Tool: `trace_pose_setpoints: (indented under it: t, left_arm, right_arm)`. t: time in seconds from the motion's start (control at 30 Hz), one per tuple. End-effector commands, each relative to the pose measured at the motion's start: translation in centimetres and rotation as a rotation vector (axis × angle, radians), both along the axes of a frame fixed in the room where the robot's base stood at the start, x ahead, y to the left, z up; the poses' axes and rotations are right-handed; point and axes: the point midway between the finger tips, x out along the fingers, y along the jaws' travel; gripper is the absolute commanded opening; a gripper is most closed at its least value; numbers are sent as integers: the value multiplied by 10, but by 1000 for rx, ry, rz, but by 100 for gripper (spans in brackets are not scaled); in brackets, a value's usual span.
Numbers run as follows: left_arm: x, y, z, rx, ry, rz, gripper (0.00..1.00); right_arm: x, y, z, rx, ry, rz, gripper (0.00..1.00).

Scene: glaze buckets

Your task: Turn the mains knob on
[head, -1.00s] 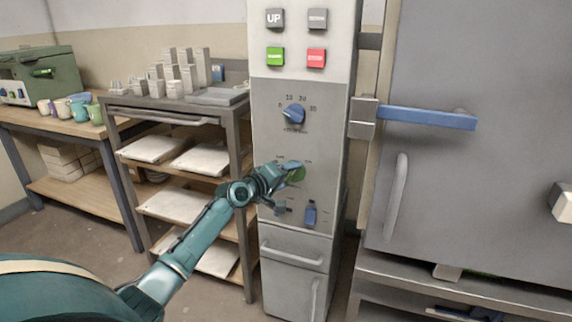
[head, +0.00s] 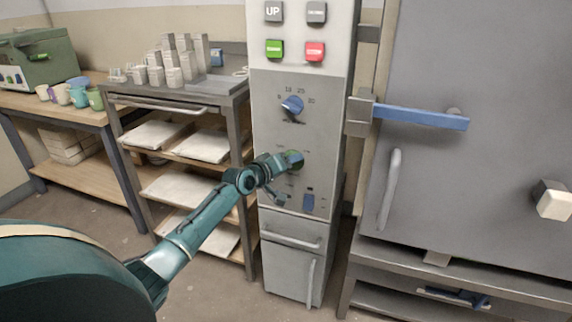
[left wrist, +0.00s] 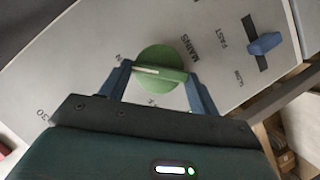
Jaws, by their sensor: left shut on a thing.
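In the left wrist view the knob (left wrist: 160,70) is beside the word MAINS. Its pale pointer line points to the left of that picture, towards a small label partly hidden by a finger. I cannot read that label fully. My left gripper (head: 280,163) has a blue finger on each side of the knob (left wrist: 162,85) and is shut on it. My right gripper is not in view.
A blue slider (left wrist: 264,44) marked FAST and SLOW is near the knob. Push buttons (head: 274,48) are higher on the panel. A grey door with a blue handle (head: 425,117) is to the right. A rack with pale boards (head: 155,134) stands to the left.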

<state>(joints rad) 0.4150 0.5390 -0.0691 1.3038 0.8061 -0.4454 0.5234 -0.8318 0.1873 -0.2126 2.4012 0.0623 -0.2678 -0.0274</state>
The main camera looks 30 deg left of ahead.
Motion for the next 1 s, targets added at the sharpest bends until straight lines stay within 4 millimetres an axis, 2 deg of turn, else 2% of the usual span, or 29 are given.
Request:
trace_pose_setpoints:
  t: [0.07,0.1,0.33,0.67,0.87,1.0]
  left_arm:
    - [0,0,-1,6,2,-1,39]
    - [0,0,-1,6,2,-1,64]
    - [0,0,-1,4,1,-1,83]
    - [-4,0,1,3,1,-1,84]
    - [-31,1,10,5,3,-2,84]
    - [-61,3,18,5,3,-2,84]
  right_arm:
    - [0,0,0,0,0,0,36]
    - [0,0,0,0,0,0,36]
    - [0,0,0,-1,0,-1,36]
    - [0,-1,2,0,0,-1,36]
    - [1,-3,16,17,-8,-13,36]
    - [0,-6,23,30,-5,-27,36]
